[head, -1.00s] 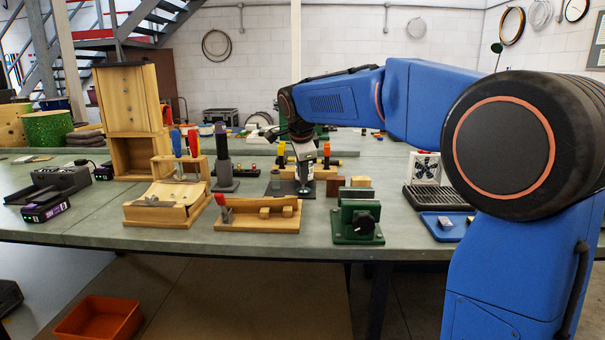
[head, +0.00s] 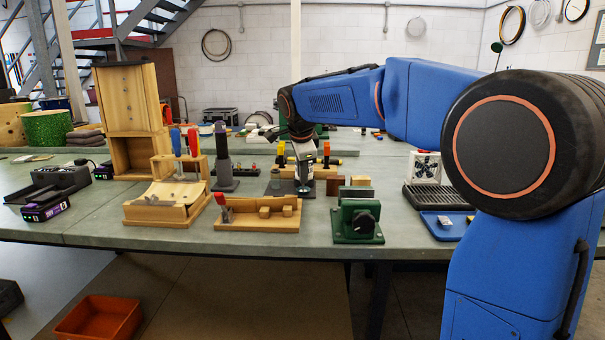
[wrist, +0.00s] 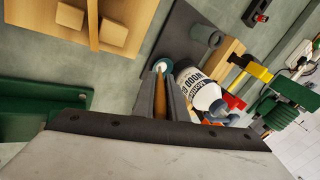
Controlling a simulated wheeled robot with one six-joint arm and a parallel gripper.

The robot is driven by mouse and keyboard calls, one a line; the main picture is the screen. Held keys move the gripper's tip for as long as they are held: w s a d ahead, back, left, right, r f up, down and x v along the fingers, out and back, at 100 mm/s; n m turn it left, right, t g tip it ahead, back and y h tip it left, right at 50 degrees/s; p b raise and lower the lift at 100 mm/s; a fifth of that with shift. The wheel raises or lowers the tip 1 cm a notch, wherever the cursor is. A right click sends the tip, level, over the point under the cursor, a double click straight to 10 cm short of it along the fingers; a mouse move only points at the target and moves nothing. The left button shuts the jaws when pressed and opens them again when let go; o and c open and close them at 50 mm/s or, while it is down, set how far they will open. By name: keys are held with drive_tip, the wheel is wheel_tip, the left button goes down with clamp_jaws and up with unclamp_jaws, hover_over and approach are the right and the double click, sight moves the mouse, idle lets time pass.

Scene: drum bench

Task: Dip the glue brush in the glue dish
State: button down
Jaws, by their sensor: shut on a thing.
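My gripper (wrist: 166,98) is shut on the glue brush, whose brown wooden handle (wrist: 160,90) shows between the fingers in the wrist view. A small round pale rim, which looks like the glue dish (wrist: 163,64), lies right at the brush's far end. I cannot tell whether the bristles are inside it or above it.
A white wood glue bottle (wrist: 197,84) stands close beside the fingers. A grey cylinder (wrist: 206,35) stands on the plate. Bare bench lies between tray and vise.

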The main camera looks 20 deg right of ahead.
idle(0.5)
drive_tip(key=shift+v, duration=3.8)
